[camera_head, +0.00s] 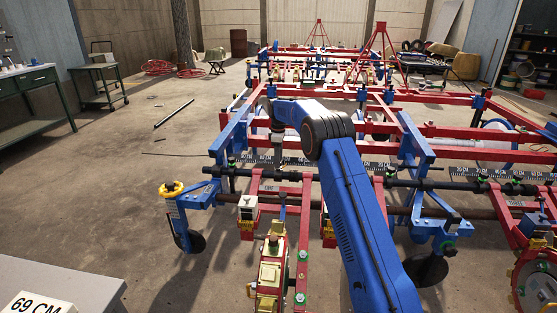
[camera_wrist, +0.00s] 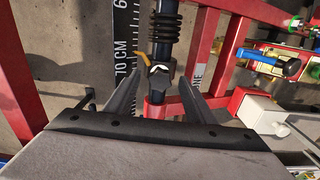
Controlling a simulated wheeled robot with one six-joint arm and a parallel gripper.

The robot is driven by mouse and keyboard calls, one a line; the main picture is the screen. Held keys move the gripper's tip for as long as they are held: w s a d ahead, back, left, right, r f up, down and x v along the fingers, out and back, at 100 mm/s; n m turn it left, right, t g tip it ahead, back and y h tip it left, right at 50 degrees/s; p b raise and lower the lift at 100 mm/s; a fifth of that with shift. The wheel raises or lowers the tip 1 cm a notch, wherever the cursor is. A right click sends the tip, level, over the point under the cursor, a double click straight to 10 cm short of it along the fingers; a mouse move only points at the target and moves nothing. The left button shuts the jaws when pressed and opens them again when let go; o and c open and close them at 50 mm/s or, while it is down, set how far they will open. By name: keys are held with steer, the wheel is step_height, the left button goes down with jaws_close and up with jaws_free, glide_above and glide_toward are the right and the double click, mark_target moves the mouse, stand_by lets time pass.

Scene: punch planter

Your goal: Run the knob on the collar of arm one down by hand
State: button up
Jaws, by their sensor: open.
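My gripper (camera_wrist: 160,78) is open and empty in the wrist view, with one dark finger on each side of a small pale, shiny piece (camera_wrist: 158,70) that looks like the knob. The piece sits on a dark collar on the black bar (camera_wrist: 165,22), beyond the fingertips or between them; I cannot tell the gap. A yellow-orange strip (camera_wrist: 145,59) lies just left of it. A label ending in "ONE" (camera_wrist: 198,80) shows at the right finger. In the head view my gripper (camera_head: 276,160) points down over the planter's toolbar (camera_head: 232,172); the knob is not distinguishable there.
A ruler strip marked 70 CM (camera_wrist: 122,50) runs beside the bar. Red frame beams (camera_wrist: 228,42) and a white-and-red box (camera_wrist: 252,108) stand to the right. A grey table with a "69 CM" card (camera_head: 40,303) is at the lower left. Open floor lies left of the planter.

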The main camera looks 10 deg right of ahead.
steer(key=c, duration=1)
steer(key=shift+m, duration=0.3)
steer(key=shift+m, duration=2.8)
steer(key=o, duration=1)
steer(key=shift+r, duration=0.1)
step_height(320, 180, up, 17)
